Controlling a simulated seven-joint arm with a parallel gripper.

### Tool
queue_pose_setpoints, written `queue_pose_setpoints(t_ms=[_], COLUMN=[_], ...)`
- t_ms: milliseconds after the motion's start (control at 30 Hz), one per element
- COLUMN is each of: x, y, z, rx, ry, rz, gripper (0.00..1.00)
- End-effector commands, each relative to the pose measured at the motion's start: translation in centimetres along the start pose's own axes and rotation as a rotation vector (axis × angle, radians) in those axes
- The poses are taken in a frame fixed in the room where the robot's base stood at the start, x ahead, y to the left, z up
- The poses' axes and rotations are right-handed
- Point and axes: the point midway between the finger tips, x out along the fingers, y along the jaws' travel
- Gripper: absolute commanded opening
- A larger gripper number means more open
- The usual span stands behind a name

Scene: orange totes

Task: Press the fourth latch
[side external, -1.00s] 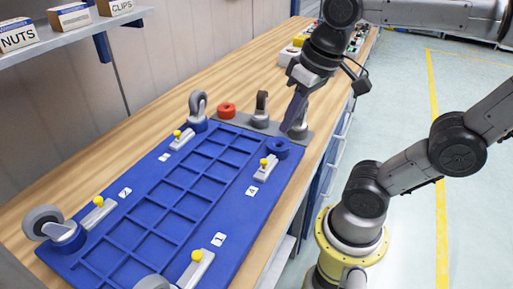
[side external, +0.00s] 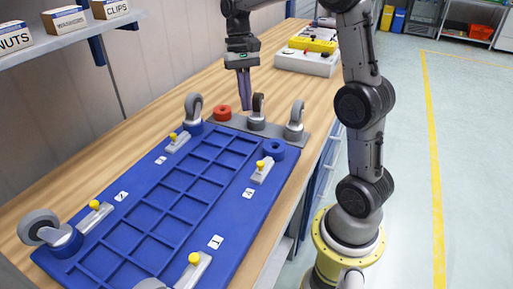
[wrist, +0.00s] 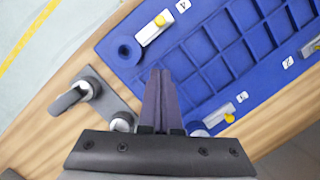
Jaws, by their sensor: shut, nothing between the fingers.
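The blue tray (side external: 140,236) lies on the wooden bench, with grey latches carrying yellow knobs along its two long sides. The fourth latch (side external: 262,171) is on the right side by the label 4 (side external: 248,193), just in front of an empty blue ring socket (side external: 274,151). In the wrist view the fourth latch (wrist: 153,29) lies at the upper middle, beyond the fingertips. My gripper (side external: 246,108) is shut and empty, pointing down near the far end of the tray, behind and left of the fourth latch and apart from it.
Other casters stand at the tray's corners. A shelf with boxes (side external: 64,20) is at upper left.

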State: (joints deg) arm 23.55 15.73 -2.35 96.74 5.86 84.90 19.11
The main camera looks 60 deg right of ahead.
Motion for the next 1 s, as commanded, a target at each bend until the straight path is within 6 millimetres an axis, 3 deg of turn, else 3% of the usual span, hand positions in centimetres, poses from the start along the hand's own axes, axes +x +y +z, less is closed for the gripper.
queue_pose_setpoints(t_ms=[567, 1000], x=[1.1, 8.9], y=[0.6, 0.6], z=[-0.4, -0.2], rx=[0.018, 0.019], ry=[-0.016, -0.02], rz=[0.001, 0.003], gripper=[0.0, 0.0])
